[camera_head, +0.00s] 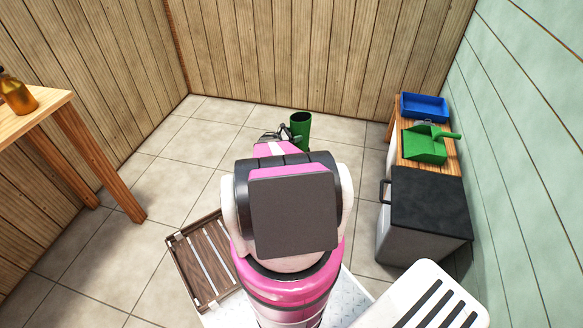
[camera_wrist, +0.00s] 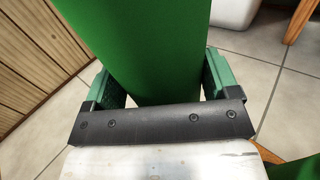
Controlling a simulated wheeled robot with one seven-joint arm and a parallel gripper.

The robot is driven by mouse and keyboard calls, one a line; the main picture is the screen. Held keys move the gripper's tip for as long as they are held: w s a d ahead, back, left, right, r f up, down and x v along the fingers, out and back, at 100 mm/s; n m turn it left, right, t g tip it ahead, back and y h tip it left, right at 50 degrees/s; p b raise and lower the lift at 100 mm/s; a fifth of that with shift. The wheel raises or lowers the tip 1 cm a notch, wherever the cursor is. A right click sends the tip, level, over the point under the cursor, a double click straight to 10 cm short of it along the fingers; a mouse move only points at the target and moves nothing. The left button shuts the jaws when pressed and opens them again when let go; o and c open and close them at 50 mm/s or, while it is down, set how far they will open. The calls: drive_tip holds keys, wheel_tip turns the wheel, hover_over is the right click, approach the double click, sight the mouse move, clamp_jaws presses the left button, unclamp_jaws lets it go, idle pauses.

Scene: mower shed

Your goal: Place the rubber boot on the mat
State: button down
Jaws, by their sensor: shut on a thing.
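The rubber boot (camera_head: 301,124) is green, with its shaft upright and its open top showing in the head view. My gripper (camera_head: 287,138) is at its near left side, partly hidden by my arm. In the wrist view the boot's shaft (camera_wrist: 145,45) fills the space between the two green finger pads of my gripper (camera_wrist: 160,85), which is shut on it. I cannot tell whether the boot touches the floor. A brown slatted panel (camera_head: 190,268), possibly the mat, lies at lower left beside my base.
A wooden table (camera_head: 45,110) with an amber bottle (camera_head: 16,94) stands at left. At right are a low wooden bench (camera_head: 408,148) with a blue tray (camera_head: 424,106) and green dustpan (camera_head: 425,147), and a black-topped grey box (camera_head: 428,205). Tiled floor left of centre is clear.

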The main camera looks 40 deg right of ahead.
drive_tip(key=shift+f, duration=4.8)
unclamp_jaws()
drive_tip(key=v, duration=1.2)
drive_tip(key=s+a+r+m+t+y, duration=0.1)
drive_tip(key=s+a+r+m+y, duration=0.4)
drive_tip(key=a+r, duration=0.8)
drive_tip(key=s+a+r+m+t+y, duration=0.1)
drive_tip(key=s+a+r+m+y, duration=0.4)
drive_tip(key=s+a+r, duration=0.3)
drive_tip(key=s+a+r+m+t+y, duration=0.2)
drive_tip(key=s+a+r+m+y, duration=0.3)
drive_tip(key=a+r, duration=1.2)
drive_tip(key=s+a+y, duration=0.1)
drive_tip(key=a+y, duration=0.1)
drive_tip(key=a, duration=0.4)
drive_tip(key=shift+s+a+r+y, duration=0.2)
drive_tip(key=shift+r+y, duration=0.1)
